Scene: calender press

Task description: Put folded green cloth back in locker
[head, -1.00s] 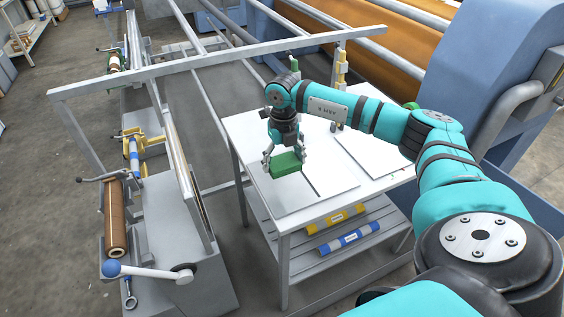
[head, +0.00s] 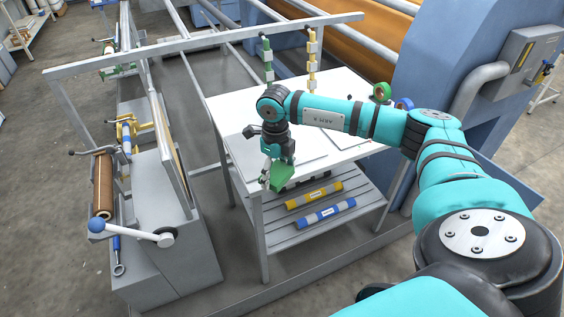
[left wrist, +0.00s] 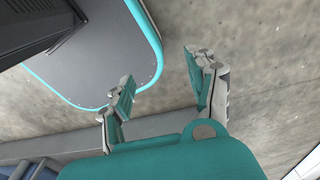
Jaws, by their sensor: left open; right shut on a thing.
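The folded green cloth (head: 281,175) shows in the head view, near the front edge of the white table. My right gripper (head: 277,172) points down and is shut on it. The cloth hangs tilted from the fingers and seems to be above the table top; the exact gap is hard to tell. My left gripper (left wrist: 160,88) shows only in the left wrist view. Its two fingers stand apart with nothing between them. I cannot make out a locker in these frames.
The white table (head: 243,150) has a slatted lower shelf with a yellow roll (head: 313,195) and a blue roll (head: 325,214). A grey bench with a crank (head: 135,232) stands left. A blue machine (head: 445,60) stands right. Concrete floor (head: 60,200) is clear at far left.

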